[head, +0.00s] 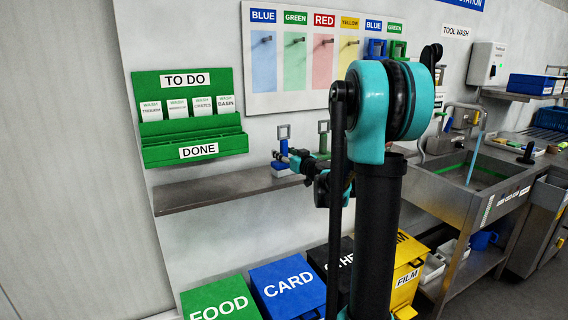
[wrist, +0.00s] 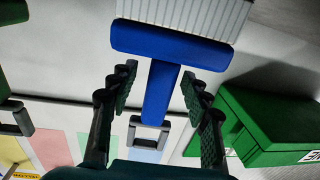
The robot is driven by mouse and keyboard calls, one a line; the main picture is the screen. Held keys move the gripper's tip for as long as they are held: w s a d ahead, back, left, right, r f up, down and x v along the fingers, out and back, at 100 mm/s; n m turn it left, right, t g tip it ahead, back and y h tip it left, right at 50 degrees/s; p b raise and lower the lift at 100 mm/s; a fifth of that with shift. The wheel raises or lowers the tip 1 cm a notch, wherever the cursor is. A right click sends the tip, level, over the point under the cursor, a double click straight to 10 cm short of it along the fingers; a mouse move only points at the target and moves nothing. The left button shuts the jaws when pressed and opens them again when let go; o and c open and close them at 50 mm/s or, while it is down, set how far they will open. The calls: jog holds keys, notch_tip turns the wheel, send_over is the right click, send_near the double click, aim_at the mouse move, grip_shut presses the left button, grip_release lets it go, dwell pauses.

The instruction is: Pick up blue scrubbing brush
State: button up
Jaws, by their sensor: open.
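The blue scrubbing brush (head: 284,147) stands upright on the steel wall shelf, its grey hanging loop at the top. In the wrist view the blue brush (wrist: 158,97) shows upside down, with pale bristles at the top of the picture and its handle running down between my fingers. My gripper (wrist: 158,88) is open, with one finger on each side of the handle and a visible gap on both sides. In the head view my gripper (head: 287,158) is at the brush and hides part of it.
A green brush (head: 323,138) stands to the right on the shelf (head: 215,189), close to my arm. A green TO DO/DONE card rack (head: 190,115) hangs to the left. A coloured tool board (head: 300,20) is above. Lidded FOOD and CARD bins (head: 287,288) stand below.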

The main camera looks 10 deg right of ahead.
grip_shut()
jog(key=shift+r, duration=0.15)
notch_tip(320, 180, up, 20)
jog(key=shift+f, duration=0.15)
dwell(0.6)
